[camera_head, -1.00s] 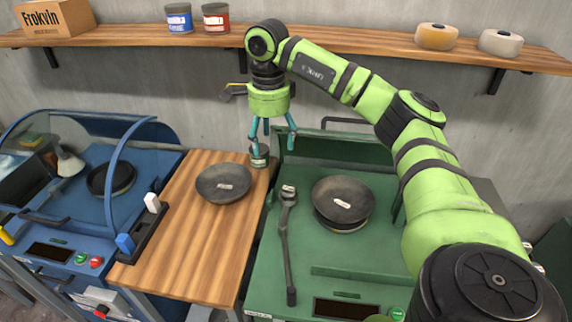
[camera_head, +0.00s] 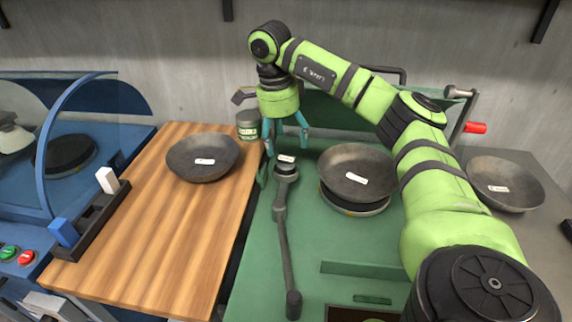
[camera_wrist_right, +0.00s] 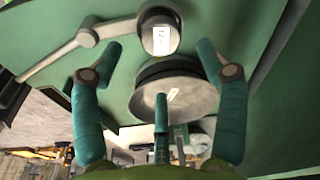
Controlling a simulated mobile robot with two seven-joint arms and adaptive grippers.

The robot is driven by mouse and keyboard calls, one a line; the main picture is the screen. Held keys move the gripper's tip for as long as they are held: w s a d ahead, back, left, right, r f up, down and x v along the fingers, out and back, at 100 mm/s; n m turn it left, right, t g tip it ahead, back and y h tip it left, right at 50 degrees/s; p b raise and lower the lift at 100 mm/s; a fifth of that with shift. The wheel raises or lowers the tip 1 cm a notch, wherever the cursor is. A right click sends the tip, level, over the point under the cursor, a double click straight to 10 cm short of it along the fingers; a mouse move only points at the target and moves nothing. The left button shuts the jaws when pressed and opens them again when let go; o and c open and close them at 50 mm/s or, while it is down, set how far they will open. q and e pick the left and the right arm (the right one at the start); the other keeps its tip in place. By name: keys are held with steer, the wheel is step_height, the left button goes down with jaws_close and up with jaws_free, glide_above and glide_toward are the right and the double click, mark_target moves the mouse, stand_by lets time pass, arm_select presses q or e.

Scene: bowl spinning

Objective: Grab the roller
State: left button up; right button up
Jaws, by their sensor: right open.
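The roller (camera_head: 286,166) is a grey metal head with a white label, at the far end of a jointed lever on the green machine (camera_head: 255,262). The lever's arm (camera_head: 284,245) runs toward me and ends in a dark knob. My right gripper (camera_head: 286,150) points down at the roller's far side, its teal fingers spread and empty. In the wrist view, the roller (camera_wrist_right: 160,34) shows between and just beyond the open fingertips (camera_wrist_right: 160,48); I cannot tell whether they touch it. My left gripper is not in view.
A dark bowl (camera_head: 357,165) sits on the green machine right of the roller. A third bowl (camera_head: 505,184) lies at the right. A blue machine (camera_head: 120,98) stands at the left.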

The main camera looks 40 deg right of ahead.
mark_target(286, 159)
steer(key=f, duration=0.3)
steer(key=f+p, duration=0.1)
steer(key=shift+w+d+f, duration=0.1)
steer(key=shift+d+f, duration=0.15)
steer(key=shift+f, duration=0.6)
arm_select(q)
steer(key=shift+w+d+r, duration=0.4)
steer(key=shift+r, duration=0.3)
arm_select(e)
jaws_close()
